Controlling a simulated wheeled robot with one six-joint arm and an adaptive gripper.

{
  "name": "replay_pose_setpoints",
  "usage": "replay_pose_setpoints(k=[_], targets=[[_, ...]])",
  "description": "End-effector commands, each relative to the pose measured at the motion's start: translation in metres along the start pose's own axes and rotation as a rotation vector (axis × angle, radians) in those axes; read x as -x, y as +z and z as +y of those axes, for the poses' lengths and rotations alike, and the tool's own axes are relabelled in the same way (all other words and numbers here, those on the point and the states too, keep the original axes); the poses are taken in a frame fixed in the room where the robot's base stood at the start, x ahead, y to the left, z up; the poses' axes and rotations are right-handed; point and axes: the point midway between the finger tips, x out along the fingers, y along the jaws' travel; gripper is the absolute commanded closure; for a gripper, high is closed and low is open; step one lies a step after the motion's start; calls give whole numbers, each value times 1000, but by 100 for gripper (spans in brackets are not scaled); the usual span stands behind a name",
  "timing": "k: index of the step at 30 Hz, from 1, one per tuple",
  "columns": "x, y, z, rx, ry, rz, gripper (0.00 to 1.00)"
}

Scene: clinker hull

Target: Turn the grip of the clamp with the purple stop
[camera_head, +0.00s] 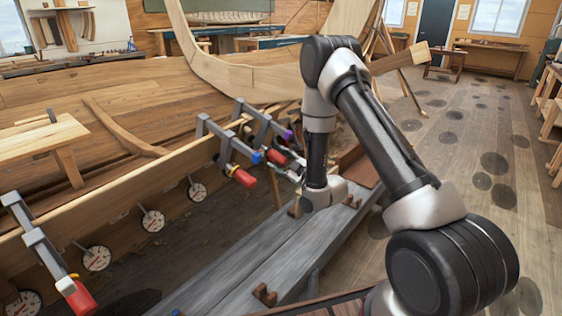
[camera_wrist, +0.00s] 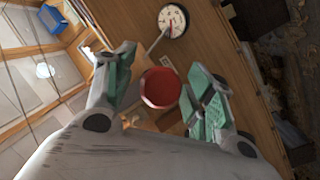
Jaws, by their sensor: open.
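The clamp with the purple stop (camera_head: 288,134) sits on the hull's plank edge, the farthest of the clamps in the head view. A red grip (camera_head: 277,158) shows below its stop, close to my gripper (camera_head: 289,170). In the wrist view, the round end of a red grip (camera_wrist: 160,87) faces me between the two green-padded fingers of my gripper (camera_wrist: 163,72). The fingers stand apart, with gaps visible on both sides of the grip. The purple stop cannot be made out in the wrist view.
Another with a yellow stop and red grip (camera_head: 78,296) is at lower left. Round dials (camera_head: 153,220) line the hull. A grey plank bench (camera_head: 235,275) runs below my arm.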

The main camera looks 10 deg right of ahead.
Motion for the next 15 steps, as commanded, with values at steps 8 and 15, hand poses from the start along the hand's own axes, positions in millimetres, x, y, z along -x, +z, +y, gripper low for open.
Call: replay_pose_setpoints(k=[8, 15], targets=[[-4, 0, 0, -1, -1, -1, 45], [-4, 0, 0, -1, -1, -1, 84]])
